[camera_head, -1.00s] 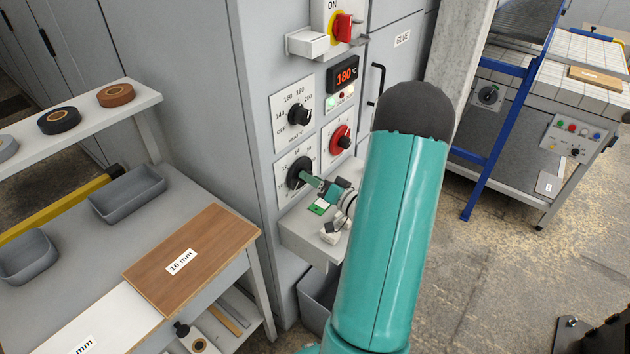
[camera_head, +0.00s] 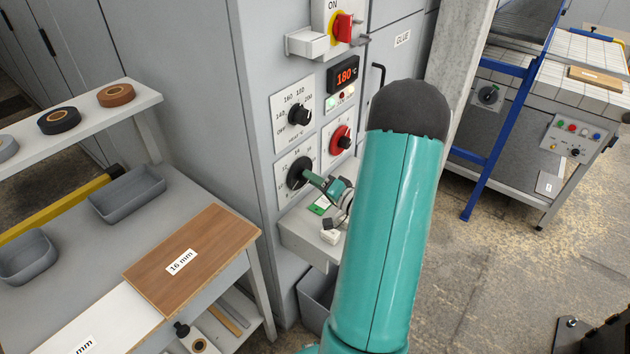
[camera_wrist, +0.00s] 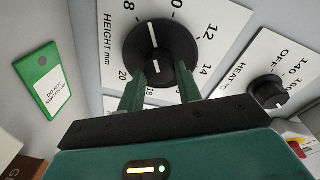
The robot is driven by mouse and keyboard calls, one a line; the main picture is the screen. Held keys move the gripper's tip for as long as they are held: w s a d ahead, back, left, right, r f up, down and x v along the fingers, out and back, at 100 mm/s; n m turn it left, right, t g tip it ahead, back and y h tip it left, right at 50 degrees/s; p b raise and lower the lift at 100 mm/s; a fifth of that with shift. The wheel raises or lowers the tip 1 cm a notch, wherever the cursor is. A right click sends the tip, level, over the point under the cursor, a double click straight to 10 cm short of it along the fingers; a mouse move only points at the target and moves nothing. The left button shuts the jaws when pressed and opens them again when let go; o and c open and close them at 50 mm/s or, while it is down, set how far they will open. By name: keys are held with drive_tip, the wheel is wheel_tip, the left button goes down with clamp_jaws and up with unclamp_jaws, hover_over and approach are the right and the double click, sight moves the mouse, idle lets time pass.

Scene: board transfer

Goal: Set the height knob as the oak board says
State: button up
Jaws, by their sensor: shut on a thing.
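The height knob (camera_wrist: 165,45) is a round black knob on a white plate marked HEIGHT mm. In the wrist view its white line points up, between the 8 and a partly cut-off number before 12. The head view shows the same knob (camera_head: 299,172) low on the grey cabinet. My gripper (camera_wrist: 161,76) is shut on the knob, one finger on each side of its lower part. In the head view my gripper (camera_head: 313,180) reaches the knob from the right. The fingers hide part of the scale near 16. The oak board (camera_head: 205,238) lies on the left bench, labelled 16 mm.
Above are the heat knob (camera_head: 299,115), a red knob (camera_head: 342,139), a display (camera_head: 343,74) reading 180 °C and a red switch (camera_head: 343,28). A small shelf (camera_head: 300,240) juts out below my gripper. A white board (camera_head: 110,325) lies beside the oak board.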

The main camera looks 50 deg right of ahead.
drive_tip(key=n+y, duration=0.1)
drive_tip(key=n, duration=2)
drive_tip(key=n+y, duration=0.1)
drive_tip(key=n, duration=1)
drive_tip(key=shift+s+f+t+y, duration=0.1)
drive_tip(key=shift+f+t+y, duration=0.1)
drive_tip(key=shift+t+y, duration=0.1)
idle(0.5)
idle(0.3)
drive_tip(key=o, duration=1)
